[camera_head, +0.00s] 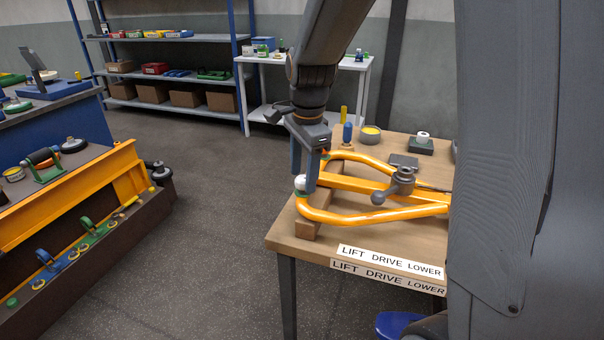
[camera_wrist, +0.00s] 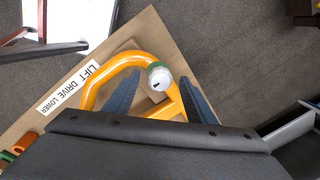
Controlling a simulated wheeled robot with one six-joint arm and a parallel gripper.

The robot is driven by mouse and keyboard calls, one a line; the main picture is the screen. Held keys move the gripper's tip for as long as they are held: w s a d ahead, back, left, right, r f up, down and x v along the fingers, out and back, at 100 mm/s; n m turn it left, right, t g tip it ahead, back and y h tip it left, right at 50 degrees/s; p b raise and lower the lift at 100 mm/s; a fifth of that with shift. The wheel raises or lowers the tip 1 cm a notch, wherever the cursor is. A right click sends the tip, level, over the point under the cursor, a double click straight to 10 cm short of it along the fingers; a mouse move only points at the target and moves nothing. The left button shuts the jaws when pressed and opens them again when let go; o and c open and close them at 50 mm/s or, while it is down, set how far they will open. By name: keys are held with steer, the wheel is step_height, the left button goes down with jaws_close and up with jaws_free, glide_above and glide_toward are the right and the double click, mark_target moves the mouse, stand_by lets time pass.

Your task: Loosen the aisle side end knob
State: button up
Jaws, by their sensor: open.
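An orange tubular frame (camera_head: 385,214) lies on wooden blocks on the wooden bench. A white round knob with a green collar (camera_head: 301,183) sits at its left end, on the side facing the open floor. My gripper (camera_head: 305,177) points down at this knob with its fingers apart. In the wrist view the white knob (camera_wrist: 159,77) shows between the two dark fingers (camera_wrist: 160,85); I cannot tell whether either finger touches it. A small green and red fitting (camera_head: 326,154) shows at the frame's far left corner, partly hidden by my gripper.
A yellow tin (camera_head: 371,134), a blue bottle (camera_head: 347,134) and a dark box (camera_head: 420,146) stand behind. A label strip (camera_head: 390,262) lies along the bench's front. Open floor lies left.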

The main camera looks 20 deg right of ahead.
steer(key=shift+f, duration=0.5)
steer(key=shift+c, duration=0.5)
steer(key=c, duration=1)
steer(key=shift+o, duration=0.2)
steer(key=shift+r+n, duration=0.1)
steer(key=shift+n, duration=0.3)
